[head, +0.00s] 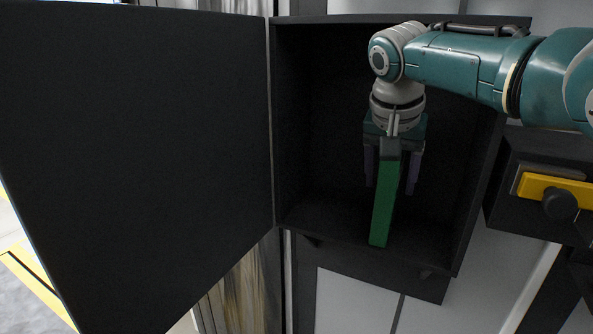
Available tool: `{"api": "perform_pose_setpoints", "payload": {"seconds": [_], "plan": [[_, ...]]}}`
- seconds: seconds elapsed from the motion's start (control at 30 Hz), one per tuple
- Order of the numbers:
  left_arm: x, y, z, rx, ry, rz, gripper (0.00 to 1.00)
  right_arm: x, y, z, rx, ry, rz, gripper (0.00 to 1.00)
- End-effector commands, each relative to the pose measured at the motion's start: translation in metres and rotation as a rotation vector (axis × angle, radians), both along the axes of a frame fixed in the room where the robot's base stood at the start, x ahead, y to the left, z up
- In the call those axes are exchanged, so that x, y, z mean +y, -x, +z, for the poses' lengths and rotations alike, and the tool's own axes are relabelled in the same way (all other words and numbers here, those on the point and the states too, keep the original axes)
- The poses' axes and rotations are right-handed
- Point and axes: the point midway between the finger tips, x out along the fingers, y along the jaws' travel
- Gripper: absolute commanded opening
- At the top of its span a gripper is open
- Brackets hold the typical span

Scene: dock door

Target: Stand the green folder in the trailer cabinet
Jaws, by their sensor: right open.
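The green folder (383,205) stands upright on the floor of the dark trailer cabinet (320,130), its narrow edge toward me, leaning slightly. The cabinet is open at the front. The folder's upper end overlaps the gripper's palm in the picture. My left gripper is not in view.
The cabinet's large dark door (135,150) is swung open to the left. A dark box with a yellow handle (540,187) is mounted to the right of the cabinet. My right arm crosses the cabinet's upper right. The cabinet floor left of the folder is free.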

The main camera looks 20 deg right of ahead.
Motion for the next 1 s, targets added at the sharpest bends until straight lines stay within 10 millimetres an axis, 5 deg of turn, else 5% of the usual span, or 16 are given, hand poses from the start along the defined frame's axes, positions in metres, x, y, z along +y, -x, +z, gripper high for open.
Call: {"api": "perform_pose_setpoints", "payload": {"seconds": [0.27,0.7,1.0], "plan": [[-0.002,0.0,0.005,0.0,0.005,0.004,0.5,0.002,0.001,0.009,-0.001,-0.001,0.0,0.67],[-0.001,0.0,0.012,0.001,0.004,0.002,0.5,0.019,0.015,0.065,-0.004,-0.001,0.0,0.67],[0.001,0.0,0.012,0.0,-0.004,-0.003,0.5,0.022,0.018,0.073,-0.001,0.0,-0.002,0.67]]}}
